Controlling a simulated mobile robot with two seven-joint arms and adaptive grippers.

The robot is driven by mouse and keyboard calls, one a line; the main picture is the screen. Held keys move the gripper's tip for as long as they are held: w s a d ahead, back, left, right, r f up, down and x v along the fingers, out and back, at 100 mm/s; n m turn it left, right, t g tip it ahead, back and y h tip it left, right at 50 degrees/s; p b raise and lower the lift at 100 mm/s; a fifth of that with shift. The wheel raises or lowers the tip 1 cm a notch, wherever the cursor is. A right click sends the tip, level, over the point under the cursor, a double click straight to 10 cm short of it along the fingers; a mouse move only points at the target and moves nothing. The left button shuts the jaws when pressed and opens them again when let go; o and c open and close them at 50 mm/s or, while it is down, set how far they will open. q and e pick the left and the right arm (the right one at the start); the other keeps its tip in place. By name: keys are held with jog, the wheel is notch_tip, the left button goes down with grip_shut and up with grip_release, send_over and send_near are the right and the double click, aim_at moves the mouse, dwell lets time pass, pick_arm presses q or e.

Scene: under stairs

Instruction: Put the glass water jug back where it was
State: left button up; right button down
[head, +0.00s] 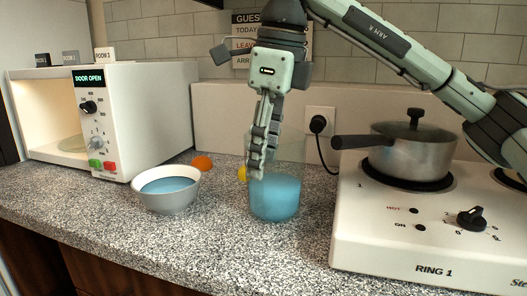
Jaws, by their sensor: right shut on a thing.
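The glass water jug (275,198) stands upright on, or just above, the speckled counter in the middle of the head view; I cannot tell whether its base touches. It is clear, with blue liquid in its lower half. My right gripper (262,165) comes down from above and is shut on the jug's left wall near the rim. The fingers hide part of that wall. My left gripper is not in view.
A white bowl (166,190) with blue liquid stands left of the jug. A microwave (150,120) with its door open is at the left. An orange object (202,163) and a yellow one (242,174) lie behind. A hob (400,225) with a lidded pot (412,152) is at the right. The front counter (215,245) is clear.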

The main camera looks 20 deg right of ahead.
jog(key=c, duration=0.8)
grip_release()
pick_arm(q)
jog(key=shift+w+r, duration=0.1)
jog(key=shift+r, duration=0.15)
pick_arm(e)
jog(key=shift+o, duration=0.2)
jog(key=shift+r, duration=0.15)
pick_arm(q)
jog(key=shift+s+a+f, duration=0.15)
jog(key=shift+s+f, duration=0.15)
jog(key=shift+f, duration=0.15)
pick_arm(e)
notch_tip(320, 180, up, 12)
jog(key=s+d, duration=0.1)
jog(key=shift+s+d, duration=0.15)
jog(key=shift+s, duration=0.15)
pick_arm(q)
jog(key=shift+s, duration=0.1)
